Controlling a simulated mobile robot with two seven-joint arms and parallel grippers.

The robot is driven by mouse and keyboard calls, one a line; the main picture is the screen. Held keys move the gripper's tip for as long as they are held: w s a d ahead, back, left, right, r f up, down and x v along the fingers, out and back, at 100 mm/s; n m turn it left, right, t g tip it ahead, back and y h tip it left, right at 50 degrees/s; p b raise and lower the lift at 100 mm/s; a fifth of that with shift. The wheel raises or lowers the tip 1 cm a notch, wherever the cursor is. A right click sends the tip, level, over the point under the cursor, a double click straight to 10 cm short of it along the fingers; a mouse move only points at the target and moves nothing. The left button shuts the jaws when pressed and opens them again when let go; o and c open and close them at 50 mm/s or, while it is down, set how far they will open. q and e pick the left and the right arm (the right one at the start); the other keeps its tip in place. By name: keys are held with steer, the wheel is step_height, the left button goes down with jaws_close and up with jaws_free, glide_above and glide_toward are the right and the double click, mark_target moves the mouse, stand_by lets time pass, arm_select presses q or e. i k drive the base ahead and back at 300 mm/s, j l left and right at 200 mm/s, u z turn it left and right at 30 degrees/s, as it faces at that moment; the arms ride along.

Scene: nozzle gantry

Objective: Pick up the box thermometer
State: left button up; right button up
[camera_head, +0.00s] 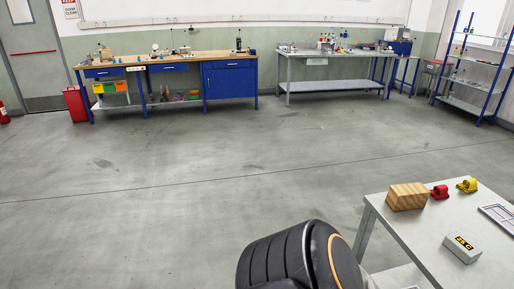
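The box thermometer (463,248) looks like a small light grey box with a dark display and yellow digits. It lies on the near-right metal table (414,237), toward the table's front, with clear tabletop around it. Neither of my grippers is in view. A black rounded part of mine with an orange ring shows at the bottom centre, left of the table, and hides a little of the table's legs.
On the same table are a wooden block (407,197), a red part (439,192), a yellow part (467,185) and a flat framed panel (498,217) at the right edge. A blue workbench (228,82) and a grey bench (330,86) stand far back. The floor between is open.

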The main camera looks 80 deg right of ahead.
mark_target(467, 252)
steer(key=z, duration=1.5)
